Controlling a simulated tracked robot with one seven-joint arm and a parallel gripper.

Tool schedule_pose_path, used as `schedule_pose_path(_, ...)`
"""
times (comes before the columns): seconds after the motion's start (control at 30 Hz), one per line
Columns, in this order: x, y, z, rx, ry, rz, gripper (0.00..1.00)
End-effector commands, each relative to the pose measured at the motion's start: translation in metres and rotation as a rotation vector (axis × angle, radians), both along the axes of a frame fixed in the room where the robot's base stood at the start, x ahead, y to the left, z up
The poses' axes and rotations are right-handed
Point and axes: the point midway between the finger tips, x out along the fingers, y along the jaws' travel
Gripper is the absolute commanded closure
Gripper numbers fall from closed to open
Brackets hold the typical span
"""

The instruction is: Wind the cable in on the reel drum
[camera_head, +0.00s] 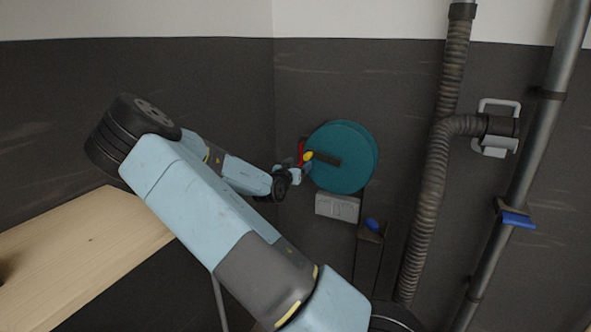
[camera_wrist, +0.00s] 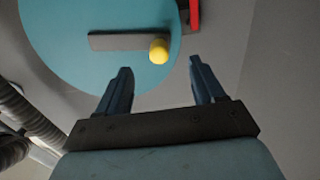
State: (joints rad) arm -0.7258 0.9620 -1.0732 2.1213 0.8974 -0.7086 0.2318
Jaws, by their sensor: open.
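The reel drum (camera_head: 345,150) is a teal disc on the dark wall, right of centre in the head view. It also fills the upper left of the wrist view (camera_wrist: 70,65). A dark crank arm (camera_wrist: 115,41) lies across its face and ends in a yellow knob (camera_wrist: 159,50). The knob also shows in the head view (camera_head: 308,156). My gripper (camera_wrist: 158,82) is open and empty, with the knob just beyond the fingertips and roughly midway between them. I cannot make out the cable.
A red part (camera_head: 301,152) stands at the drum's left edge. A grey box (camera_head: 337,207) is below the drum. A ribbed hose (camera_head: 432,190) and a slanted metal pipe (camera_head: 525,170) run to the right. A wooden surface (camera_head: 85,250) is at lower left.

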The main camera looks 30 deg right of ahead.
Motion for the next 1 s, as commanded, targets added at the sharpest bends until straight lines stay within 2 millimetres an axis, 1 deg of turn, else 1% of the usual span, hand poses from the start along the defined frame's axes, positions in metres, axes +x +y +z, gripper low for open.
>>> schedule_pose_path(0.03, 0.005, -0.008, 0.000, -0.001, 0.000, -0.002, 0.32)
schedule_pose_path(0.2, 0.022, -0.030, 0.000, 0.000, 0.000, -0.002, 0.32)
schedule_pose_path(0.43, 0.040, -0.054, 0.000, 0.000, 0.000, -0.002, 0.32)
schedule_pose_path(0.63, 0.049, -0.064, 0.000, 0.000, 0.001, -0.001, 0.32)
schedule_pose_path(0.97, 0.050, -0.066, 0.000, 0.000, 0.001, -0.001, 0.32)
schedule_pose_path(1.0, 0.050, -0.066, 0.000, 0.000, 0.001, -0.001, 0.36)
